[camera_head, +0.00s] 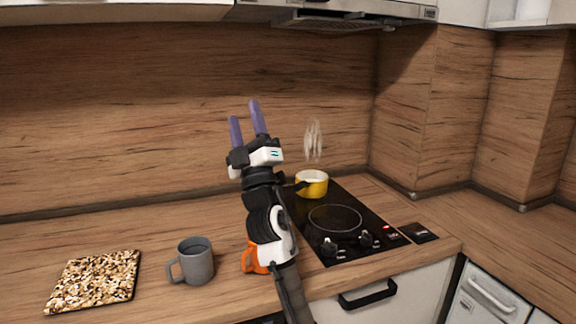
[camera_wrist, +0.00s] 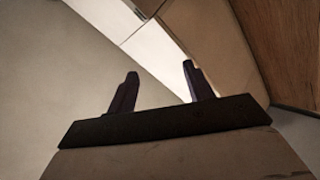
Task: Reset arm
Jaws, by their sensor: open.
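My gripper (camera_head: 246,122) is raised above the counter in the head view, its two purple fingers pointing up and apart. It is open, with nothing between the fingers. In the wrist view the gripper (camera_wrist: 158,90) shows two dark fingers spread apart against pale surfaces and wood panels. My arm rises from the front of the counter and stands in front of the hob's left side. It partly hides an orange object (camera_head: 250,257) on the counter.
A grey mug (camera_head: 194,262) and a speckled board (camera_head: 96,281) are on the counter at left. A yellow pot (camera_head: 312,184) sits at the back of the black hob (camera_head: 335,245), with steam above it. A range hood (camera_head: 335,18) hangs overhead. The right counter is clear.

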